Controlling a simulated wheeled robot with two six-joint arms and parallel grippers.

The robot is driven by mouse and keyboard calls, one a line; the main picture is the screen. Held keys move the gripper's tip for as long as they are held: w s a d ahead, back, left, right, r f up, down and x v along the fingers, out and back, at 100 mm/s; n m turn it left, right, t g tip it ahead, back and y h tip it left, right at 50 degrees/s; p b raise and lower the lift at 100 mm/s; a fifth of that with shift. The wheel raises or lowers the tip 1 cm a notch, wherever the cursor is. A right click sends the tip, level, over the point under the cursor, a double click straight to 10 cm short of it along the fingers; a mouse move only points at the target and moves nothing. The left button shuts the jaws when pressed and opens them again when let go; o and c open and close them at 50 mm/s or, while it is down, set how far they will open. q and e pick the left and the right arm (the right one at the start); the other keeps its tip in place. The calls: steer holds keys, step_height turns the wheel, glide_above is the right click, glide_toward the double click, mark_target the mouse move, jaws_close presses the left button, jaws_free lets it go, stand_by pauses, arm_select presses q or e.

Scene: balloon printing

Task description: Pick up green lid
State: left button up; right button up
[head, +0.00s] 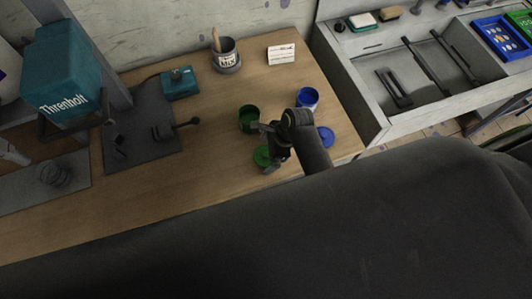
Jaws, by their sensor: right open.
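The green lid (262,156) lies flat on the wooden table, partly covered by my right gripper. My right gripper (268,150) is open, over or right beside the lid's right side; I cannot tell whether it touches the lid. A green pot (249,119) stands open just behind the lid. A blue pot (307,97) stands farther back to the right, and a blue lid (325,137) lies to the right of my right arm. My left gripper is not in view.
A labelled tin (226,55) with a brush and a white card (281,54) stand at the back. A dark plate with a lever (140,130), a teal box (180,83) and a teal machine (62,72) are on the left. A grey sink unit (352,85) adjoins the table's right.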

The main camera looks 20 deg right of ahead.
steer(key=c, duration=1)
